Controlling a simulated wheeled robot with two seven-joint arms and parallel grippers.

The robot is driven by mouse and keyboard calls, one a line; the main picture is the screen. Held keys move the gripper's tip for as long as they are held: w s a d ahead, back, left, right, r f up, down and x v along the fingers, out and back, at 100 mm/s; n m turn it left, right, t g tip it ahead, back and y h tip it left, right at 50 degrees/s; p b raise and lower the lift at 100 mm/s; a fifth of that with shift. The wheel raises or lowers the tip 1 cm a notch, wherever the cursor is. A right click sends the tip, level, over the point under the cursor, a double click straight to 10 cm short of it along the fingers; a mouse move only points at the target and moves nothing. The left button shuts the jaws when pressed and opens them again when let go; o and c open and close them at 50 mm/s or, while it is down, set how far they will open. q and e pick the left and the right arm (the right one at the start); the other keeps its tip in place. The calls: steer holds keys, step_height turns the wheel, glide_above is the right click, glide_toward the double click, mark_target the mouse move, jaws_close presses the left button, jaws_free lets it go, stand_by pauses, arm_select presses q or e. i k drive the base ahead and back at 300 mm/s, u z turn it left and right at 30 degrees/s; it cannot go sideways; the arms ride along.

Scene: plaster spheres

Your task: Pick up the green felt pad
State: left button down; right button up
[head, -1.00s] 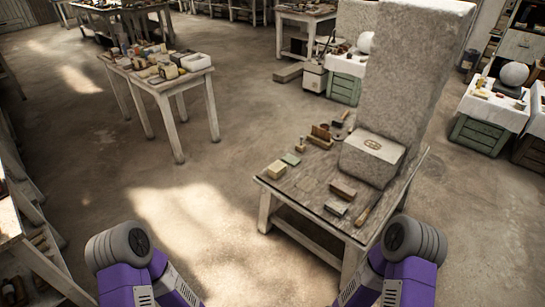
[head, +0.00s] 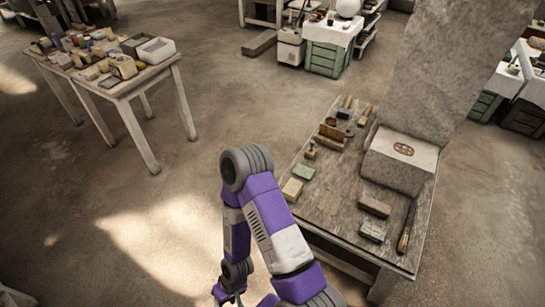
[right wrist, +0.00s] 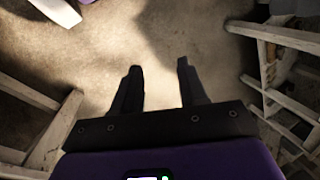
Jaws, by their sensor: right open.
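The green felt pad (head: 303,172) lies flat on the wooden worktable (head: 340,215), near its left edge in the head view. It is small and pale green, just behind a cream block (head: 292,189). The one arm in the head view, which I take to be my right, is bent with its elbow left of the table. Its gripper (head: 231,298) hangs low over the floor at the bottom edge, well apart from the pad. In the right wrist view my right gripper (right wrist: 158,75) is open and empty above bare floor. The pad does not show there. My left gripper is not in view.
A stone block with an emblem (head: 400,158) and a tall stone slab (head: 445,80) stand at the worktable's right. A brown block (head: 374,206), a grey block (head: 372,232) and small tools lie around. A cluttered side table (head: 135,92) stands left. Floor between is clear.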

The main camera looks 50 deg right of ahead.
mark_target(305, 173)
steer(key=z, duration=0.65)
steer(key=i, duration=1.2)
steer(key=z, duration=0.95)
